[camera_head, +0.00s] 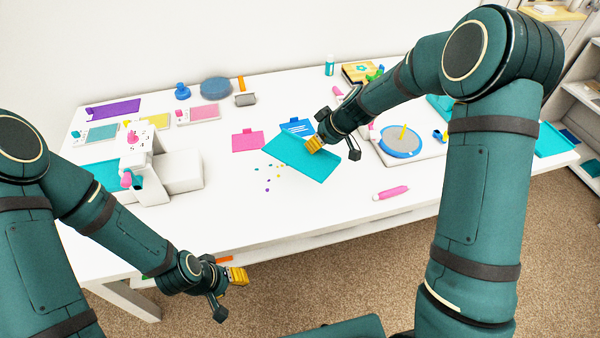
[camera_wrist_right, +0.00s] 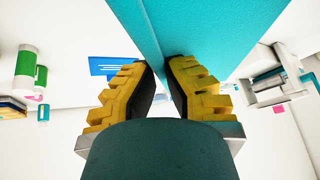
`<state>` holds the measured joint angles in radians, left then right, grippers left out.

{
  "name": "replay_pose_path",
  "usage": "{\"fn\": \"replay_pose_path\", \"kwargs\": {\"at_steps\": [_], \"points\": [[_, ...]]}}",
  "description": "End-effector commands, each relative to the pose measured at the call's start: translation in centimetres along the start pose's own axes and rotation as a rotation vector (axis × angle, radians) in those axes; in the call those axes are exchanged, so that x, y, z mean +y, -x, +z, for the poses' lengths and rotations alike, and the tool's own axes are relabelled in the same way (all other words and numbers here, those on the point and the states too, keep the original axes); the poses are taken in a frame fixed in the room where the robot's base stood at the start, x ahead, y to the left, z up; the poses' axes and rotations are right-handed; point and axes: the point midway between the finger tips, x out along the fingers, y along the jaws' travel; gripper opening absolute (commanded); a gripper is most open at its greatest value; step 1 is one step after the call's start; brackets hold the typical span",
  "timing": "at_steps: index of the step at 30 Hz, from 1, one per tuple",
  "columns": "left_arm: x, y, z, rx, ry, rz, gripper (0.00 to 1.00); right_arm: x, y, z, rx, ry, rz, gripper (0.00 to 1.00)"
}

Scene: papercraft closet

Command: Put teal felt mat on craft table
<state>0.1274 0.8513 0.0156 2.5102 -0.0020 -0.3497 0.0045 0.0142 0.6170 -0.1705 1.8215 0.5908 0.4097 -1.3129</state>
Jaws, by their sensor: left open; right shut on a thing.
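The teal felt mat (camera_head: 300,158) is a flat rectangle over the middle of the white craft table (camera_head: 235,215). My right gripper (camera_head: 316,146) is shut on the mat's upper right edge. In the right wrist view the mat (camera_wrist_right: 205,35) runs up from between the yellow fingertips (camera_wrist_right: 160,75). Whether the mat touches the tabletop or hangs just above it, I cannot tell. My left gripper (camera_head: 238,277) is open and empty, in front of the table's front edge.
A pink card (camera_head: 248,141), a blue card (camera_head: 297,127) and small coloured dots (camera_head: 268,180) lie near the mat. A white machine (camera_head: 150,165) stands on the left. A round blue-rimmed disc (camera_head: 402,142) and pink roller (camera_head: 390,192) are on the right. The front middle is clear.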

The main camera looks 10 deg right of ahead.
Motion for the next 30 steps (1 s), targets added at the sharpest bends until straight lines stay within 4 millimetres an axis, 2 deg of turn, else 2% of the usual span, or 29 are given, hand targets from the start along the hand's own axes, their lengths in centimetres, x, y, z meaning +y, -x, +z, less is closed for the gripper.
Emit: {"fn": "replay_pose_path", "kwargs": {"at_steps": [4, 12, 19, 25, 30], "points": [[-0.1, -0.3, 0.0, 0.002, 0.0, 0.0, 0.47, 0.7, -1.2, 0.1, -0.007, 0.044, -0.019, 0.0], [-0.5, -1.4, -0.2, 0.007, -0.001, 0.0, 0.47, 1.2, -5.0, 2.5, -0.007, 0.044, -0.02, 0.0], [-0.6, -1.7, -0.2, 0.009, -0.001, 0.0, 0.47, 1.5, -6.3, 3.3, -0.006, 0.045, -0.018, 0.0], [-0.9, -2.3, -0.3, 0.012, -0.002, -0.001, 0.47, 1.7, -8.7, 4.7, -0.006, 0.043, -0.019, 0.0], [-0.8, -2.3, -0.3, 0.013, -0.002, -0.001, 0.47, 1.8, -8.9, 4.8, -0.005, 0.045, -0.018, 0.0]]}}
